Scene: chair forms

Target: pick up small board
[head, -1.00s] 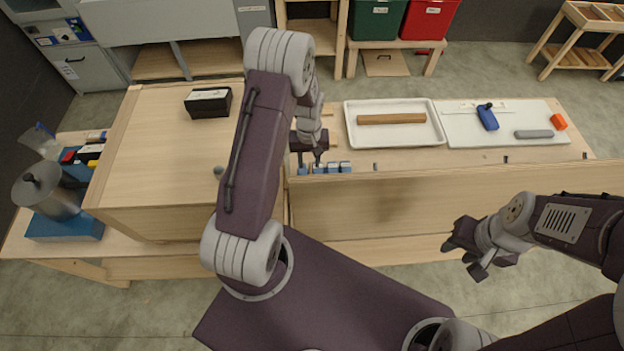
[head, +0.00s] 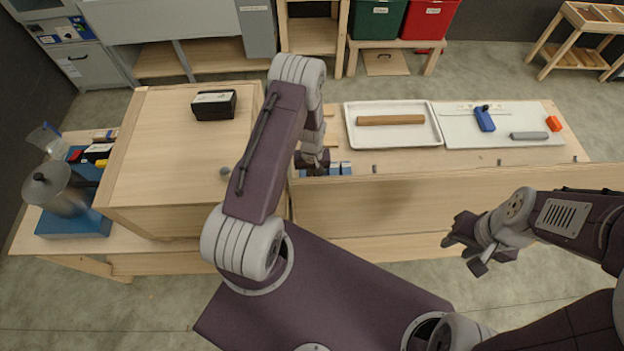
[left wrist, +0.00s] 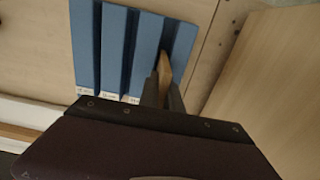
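The small board (left wrist: 164,68) is a thin wooden piece standing on edge at the blue slotted rack (left wrist: 115,45). In the left wrist view it sits between the two dark fingers of my left gripper (left wrist: 163,92). The fingers lie close along both its sides and appear shut on it; its lower part is hidden. In the head view my left gripper (head: 314,168) is down at the blue rack (head: 340,169), mostly covered by its own wrist. My right gripper (head: 468,254) is open and empty, in front of the bench at the right.
A white tray (head: 437,141) with a wooden bar (head: 390,120) stands right of the rack. A white board (head: 460,138) carries a blue tool (head: 484,119), a grey block and an orange block. A large wooden box (head: 165,165) stands close on the rack's left.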

